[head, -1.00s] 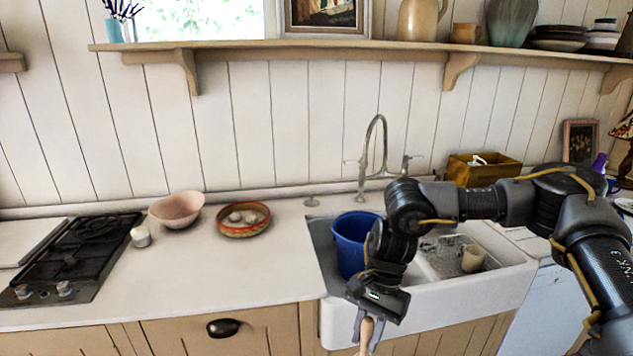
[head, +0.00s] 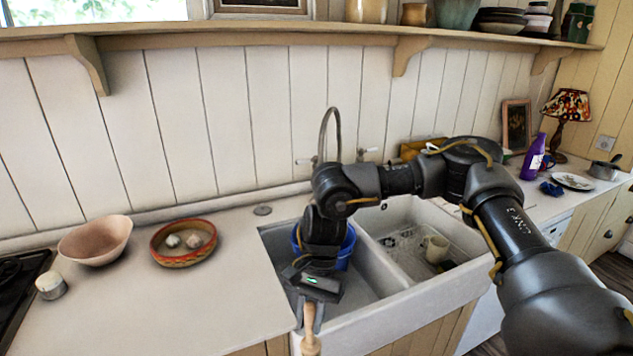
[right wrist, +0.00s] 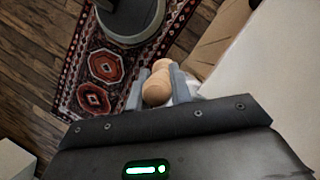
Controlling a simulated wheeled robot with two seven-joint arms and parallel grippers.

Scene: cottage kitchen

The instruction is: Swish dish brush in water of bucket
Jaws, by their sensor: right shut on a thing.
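The blue bucket (head: 346,250) stands in the left basin of the white sink (head: 377,311). My arm covers much of it, and the water inside cannot be seen. My right gripper (head: 309,312) is shut on the wooden handle of the dish brush (head: 310,343), at the sink's front edge and nearer to me than the bucket. In the right wrist view, the rounded wooden handle (right wrist: 157,88) sits between the two grey fingers (right wrist: 158,92). The bristles cannot be made out. My left gripper is not in view.
A faucet (head: 325,125) rises behind the sink. A cream mug (head: 435,248) is in the right basin. A pink bowl (head: 95,241) and a red-rimmed bowl (head: 182,255) stand on the counter left of the sink.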

